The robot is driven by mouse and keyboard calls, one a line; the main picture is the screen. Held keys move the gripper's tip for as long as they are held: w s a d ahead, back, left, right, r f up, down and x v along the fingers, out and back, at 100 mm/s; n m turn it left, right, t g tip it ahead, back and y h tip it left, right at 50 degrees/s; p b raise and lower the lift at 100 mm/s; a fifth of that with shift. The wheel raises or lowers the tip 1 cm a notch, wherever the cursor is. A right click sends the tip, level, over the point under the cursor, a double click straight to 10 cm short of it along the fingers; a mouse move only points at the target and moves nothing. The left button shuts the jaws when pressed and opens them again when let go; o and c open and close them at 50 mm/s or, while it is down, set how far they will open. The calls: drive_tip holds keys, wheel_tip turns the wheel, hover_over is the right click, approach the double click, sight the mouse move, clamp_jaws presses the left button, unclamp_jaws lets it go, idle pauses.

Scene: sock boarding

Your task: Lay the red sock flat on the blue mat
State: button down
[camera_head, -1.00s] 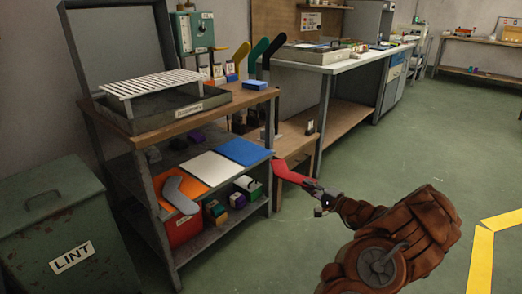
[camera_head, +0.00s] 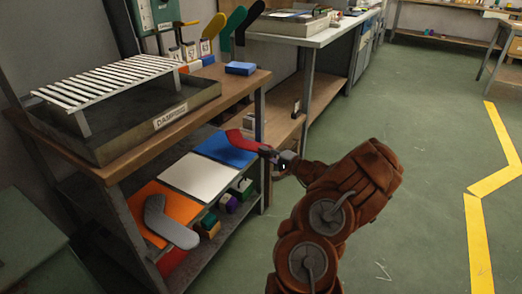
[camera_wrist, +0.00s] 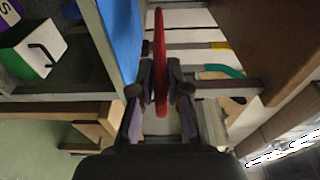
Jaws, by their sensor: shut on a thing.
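The red sock (camera_head: 243,139) is in my gripper (camera_head: 270,154) at the right edge of the middle shelf. In the head view its free end overlaps the right part of the blue mat (camera_head: 213,149); I cannot tell whether it touches. In the wrist view the red sock (camera_wrist: 160,50) stands edge-on as a thin upright strip between the fingers of my gripper (camera_wrist: 160,88). The blue mat (camera_wrist: 122,30) is just left of it there, and the two look apart.
A white mat (camera_head: 198,177) and an orange mat (camera_head: 150,209) with a grey sock (camera_head: 168,225) lie along the same shelf. A shelf post (camera_head: 260,118) stands close by the sock. The tabletop above holds a slatted rack (camera_head: 110,85). Small boxes sit below.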

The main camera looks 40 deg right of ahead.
wheel_tip(320, 180, down, 4)
drive_tip(key=shift+a+f+b, duration=0.1)
drive_tip(key=shift+f+b, duration=0.1)
drive_tip(key=shift+b, duration=0.4)
drive_tip(key=c, duration=1.1)
unclamp_jaws()
drive_tip(key=shift+o, duration=0.5)
drive_tip(key=shift+o, duration=1.4)
drive_tip(key=shift+f+b, duration=0.4)
drive_tip(key=shift+f, duration=0.25)
